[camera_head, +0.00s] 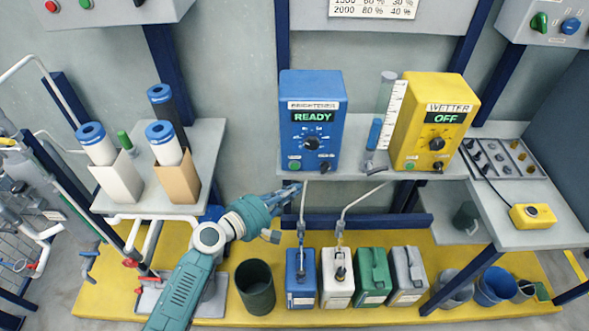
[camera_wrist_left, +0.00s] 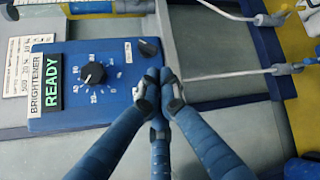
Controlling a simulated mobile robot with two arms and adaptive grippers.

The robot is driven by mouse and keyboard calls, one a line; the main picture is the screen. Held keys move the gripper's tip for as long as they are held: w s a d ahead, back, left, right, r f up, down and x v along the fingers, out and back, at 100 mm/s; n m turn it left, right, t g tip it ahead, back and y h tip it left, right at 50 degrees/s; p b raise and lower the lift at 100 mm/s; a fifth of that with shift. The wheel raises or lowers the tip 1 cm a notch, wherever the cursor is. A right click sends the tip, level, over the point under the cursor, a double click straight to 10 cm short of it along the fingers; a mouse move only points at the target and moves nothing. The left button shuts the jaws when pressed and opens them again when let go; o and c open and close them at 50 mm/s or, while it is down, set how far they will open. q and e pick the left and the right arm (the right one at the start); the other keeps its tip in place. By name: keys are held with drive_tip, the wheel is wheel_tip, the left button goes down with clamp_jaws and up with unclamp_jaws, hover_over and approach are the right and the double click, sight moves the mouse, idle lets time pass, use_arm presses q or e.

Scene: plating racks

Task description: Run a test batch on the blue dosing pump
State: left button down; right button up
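The blue dosing pump (camera_head: 313,125) stands on the grey shelf, labelled BRIGHTENER, its green display reading READY. It has a black dial (camera_head: 311,144), a green button (camera_head: 294,165) at its lower left and a dark switch (camera_head: 325,167) at its lower right. In the left wrist view the pump (camera_wrist_left: 95,85) appears turned sideways. My left gripper (camera_head: 297,190) is just below the pump's front edge. In the wrist view its blue fingers (camera_wrist_left: 160,78) meet at the tips, with nothing visible between them. They hide the green button there; contact is unclear. My right gripper is out of view.
A yellow pump (camera_head: 432,120) labelled WETTER reads OFF. A clear measuring tube (camera_head: 385,92) stands between the pumps. Below are a blue canister (camera_head: 301,278), other canisters and a dark green bin (camera_head: 256,287). Bent pipes (camera_head: 355,203) hang close right of my gripper.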

sight(295, 166)
use_arm(q)
drive_tip(key=shift+w+b, duration=0.7)
drive_tip(key=shift+w, duration=1.65)
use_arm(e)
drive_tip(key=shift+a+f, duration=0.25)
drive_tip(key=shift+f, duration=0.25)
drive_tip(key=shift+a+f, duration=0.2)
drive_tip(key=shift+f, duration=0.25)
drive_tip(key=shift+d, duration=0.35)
use_arm(q)
drive_tip(key=shift+w, duration=0.35)
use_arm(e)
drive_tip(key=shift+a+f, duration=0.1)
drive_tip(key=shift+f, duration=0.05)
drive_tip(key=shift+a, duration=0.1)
